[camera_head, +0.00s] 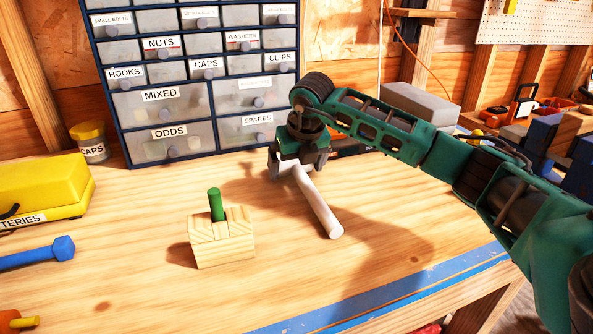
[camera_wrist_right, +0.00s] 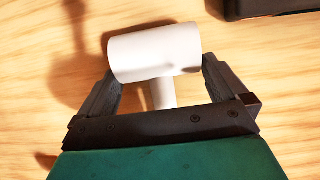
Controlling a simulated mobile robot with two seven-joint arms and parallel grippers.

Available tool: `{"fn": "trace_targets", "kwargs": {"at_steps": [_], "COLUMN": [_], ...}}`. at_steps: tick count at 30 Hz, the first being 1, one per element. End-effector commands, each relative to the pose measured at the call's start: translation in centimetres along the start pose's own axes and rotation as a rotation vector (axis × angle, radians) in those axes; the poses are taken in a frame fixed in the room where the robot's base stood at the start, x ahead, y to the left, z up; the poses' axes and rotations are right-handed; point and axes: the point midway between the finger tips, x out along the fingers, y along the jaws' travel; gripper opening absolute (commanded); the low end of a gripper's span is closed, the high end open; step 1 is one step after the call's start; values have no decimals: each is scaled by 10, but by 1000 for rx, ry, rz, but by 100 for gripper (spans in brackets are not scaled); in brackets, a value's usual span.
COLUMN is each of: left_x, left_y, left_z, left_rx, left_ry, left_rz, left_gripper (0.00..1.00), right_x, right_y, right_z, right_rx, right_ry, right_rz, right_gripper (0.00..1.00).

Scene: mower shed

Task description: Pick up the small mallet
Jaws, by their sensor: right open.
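The small mallet (camera_head: 320,204) is white and lies on the wooden bench, right of the middle in the head view. Its handle points toward the bench's front edge. In the right wrist view its thick head (camera_wrist_right: 153,51) lies between my fingers, with part of the thinner handle showing and the rest hidden by the gripper. My right gripper (camera_head: 298,167) is over the mallet's far end, open, with one finger on each side. It also shows in the right wrist view (camera_wrist_right: 158,66). Whether a finger touches the mallet I cannot tell. My left gripper is not in view.
A wooden block (camera_head: 223,238) with a green peg (camera_head: 215,204) stands left of the mallet. A labelled drawer cabinet (camera_head: 190,105) stands behind. A yellow box (camera_head: 45,186), a blue tool (camera_head: 40,253) and a jar (camera_head: 90,144) are at left. The bench front is mostly clear.

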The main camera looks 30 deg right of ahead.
Motion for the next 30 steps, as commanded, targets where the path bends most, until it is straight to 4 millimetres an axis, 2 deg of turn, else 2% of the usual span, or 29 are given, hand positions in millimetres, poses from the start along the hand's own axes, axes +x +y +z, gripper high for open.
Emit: {"fn": "trace_targets", "kwargs": {"at_steps": [3, 23, 24, 30], "left_x": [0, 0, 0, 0], "left_y": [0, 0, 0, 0], "left_z": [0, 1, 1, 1], "left_rx": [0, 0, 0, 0], "left_ry": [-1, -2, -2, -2], "left_rz": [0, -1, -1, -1], "left_gripper": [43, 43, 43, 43], "right_x": [0, -1, -1, -2], "right_y": [0, 0, 0, 0], "right_z": [0, 1, 1, 1], "right_rx": [0, 2, 2, 2], "right_ry": [0, -2, -2, -1], "right_rz": [0, 0, 0, 0], "right_gripper": [99, 37, 32, 30]}}
